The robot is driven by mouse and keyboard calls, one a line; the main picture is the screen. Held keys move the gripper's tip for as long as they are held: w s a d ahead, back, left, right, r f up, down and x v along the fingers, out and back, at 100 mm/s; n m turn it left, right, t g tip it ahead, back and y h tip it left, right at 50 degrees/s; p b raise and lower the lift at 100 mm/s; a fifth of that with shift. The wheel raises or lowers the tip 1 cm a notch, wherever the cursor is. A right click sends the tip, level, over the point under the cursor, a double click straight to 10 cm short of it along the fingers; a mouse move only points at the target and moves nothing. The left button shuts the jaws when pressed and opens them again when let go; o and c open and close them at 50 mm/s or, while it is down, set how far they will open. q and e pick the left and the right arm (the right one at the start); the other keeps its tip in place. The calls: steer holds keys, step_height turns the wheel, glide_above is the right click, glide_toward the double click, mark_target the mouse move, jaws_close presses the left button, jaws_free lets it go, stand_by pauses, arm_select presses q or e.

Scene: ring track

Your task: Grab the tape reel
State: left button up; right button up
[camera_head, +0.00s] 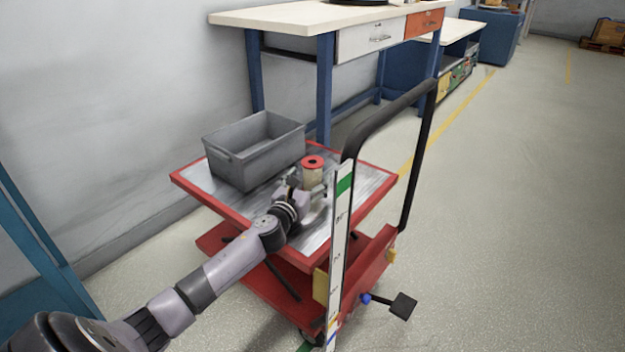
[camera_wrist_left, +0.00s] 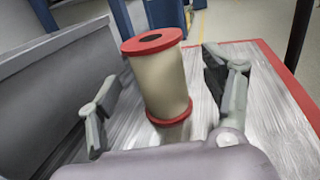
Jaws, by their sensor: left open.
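The tape reel (camera_head: 313,173) stands upright on the metal top of a red cart (camera_head: 232,215). It has red end discs and a tan middle. In the left wrist view the reel (camera_wrist_left: 158,80) stands ahead, between the two spread fingers. My left gripper (camera_head: 308,188) is open and close to the reel on its near side. In the wrist view its fingers (camera_wrist_left: 165,105) show a gap to the reel on both sides, and nothing is held. The reel's lower part is partly hidden by the gripper in the head view. My right gripper is not in view.
A grey bin (camera_head: 252,150) stands on the cart, left of the reel. The cart's black handle (camera_head: 390,115) and a white measuring strip (camera_head: 338,255) rise on the right side. A workbench (camera_head: 320,18) stands behind. The floor at right is clear.

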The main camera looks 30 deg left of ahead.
arm_select(q)
steer(key=w, duration=0.2)
steer(key=shift+w+a+f+b, duration=0.3)
steer(key=shift+a+f+b, duration=0.05)
steer(key=shift+f+b, duration=0.05)
steer(key=shift+w+r, duration=0.1)
steer(key=shift+w, duration=0.3)
steer(key=shift+c, duration=0.5)
steer(key=c, duration=1.3)
steer(key=shift+r, duration=0.15)
